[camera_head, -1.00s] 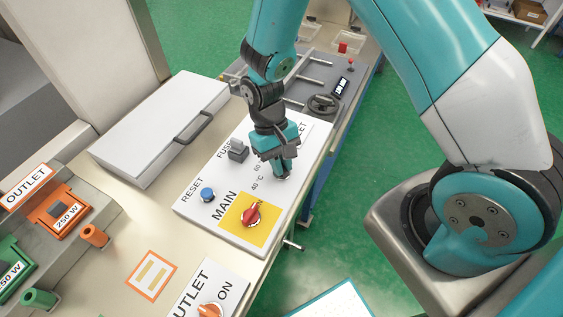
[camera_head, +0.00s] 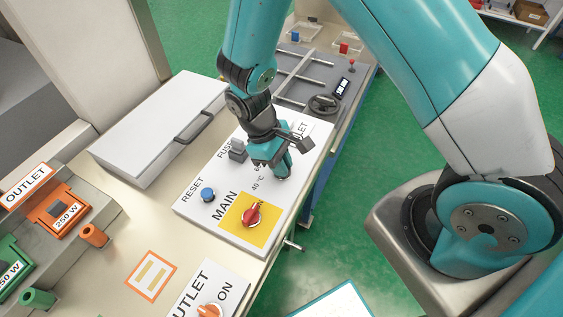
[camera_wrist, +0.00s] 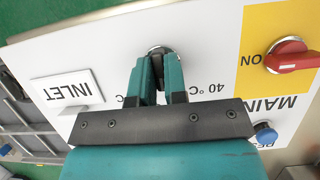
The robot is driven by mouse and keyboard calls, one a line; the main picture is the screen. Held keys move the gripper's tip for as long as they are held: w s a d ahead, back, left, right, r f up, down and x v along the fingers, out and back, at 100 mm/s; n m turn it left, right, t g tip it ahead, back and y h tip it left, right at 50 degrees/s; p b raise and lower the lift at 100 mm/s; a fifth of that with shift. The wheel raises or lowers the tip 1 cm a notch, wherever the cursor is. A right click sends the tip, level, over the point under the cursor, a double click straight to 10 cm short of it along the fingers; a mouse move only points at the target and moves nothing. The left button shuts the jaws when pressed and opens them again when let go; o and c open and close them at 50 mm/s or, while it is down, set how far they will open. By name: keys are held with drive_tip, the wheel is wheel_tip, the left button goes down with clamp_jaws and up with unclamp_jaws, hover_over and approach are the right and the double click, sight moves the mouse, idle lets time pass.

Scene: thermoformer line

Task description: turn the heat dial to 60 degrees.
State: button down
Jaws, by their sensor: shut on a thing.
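The heat dial (camera_wrist: 156,51) is a small dark knob on a light round base on the white control panel (camera_head: 240,238). My gripper (camera_wrist: 159,62) is shut on it, one teal finger on each side, pointing down at the panel. In the head view my gripper (camera_head: 284,172) hides most of the dial. The "40 °C" label (camera_wrist: 228,88) shows beside the fingers. Another label ending in "C" is mostly covered by a finger, and the 60 mark cannot be read. The dial's exact pointing is hidden.
Beside the dial are the red MAIN switch (camera_head: 252,214) on a yellow plate, the blue RESET button (camera_head: 208,195), the grey FUSE part (camera_head: 238,150) and the INLET plate (camera_wrist: 68,90). A black handwheel (camera_head: 324,104) stands behind. A white lid with handle (camera_head: 150,125) lies left.

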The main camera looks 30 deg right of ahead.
drive_tip(key=shift+r, duration=0.1)
drive_tip(key=c, duration=1.2)
unclamp_jaws()
drive_tip(key=shift+o, duration=0.2)
drive_tip(key=b+v, duration=0.3)
drive_tip(key=v, duration=1.4)
drive_tip(key=shift+r, duration=0.2)
drive_tip(key=shift+s, duration=0.1)
drive_tip(key=s+r+t+y+b, duration=0.1)
drive_tip(key=s+r+t+y, duration=0.1)
drive_tip(key=s, duration=0.7)
drive_tip(key=s+r+t+y+b, duration=0.1)
drive_tip(key=s+r+y, duration=0.2)
drive_tip(key=s, duration=0.6)
drive_tip(key=shift+a+t+y, duration=0.2)
drive_tip(key=shift+t+y, duration=0.2)
drive_tip(key=shift+y, duration=0.6)
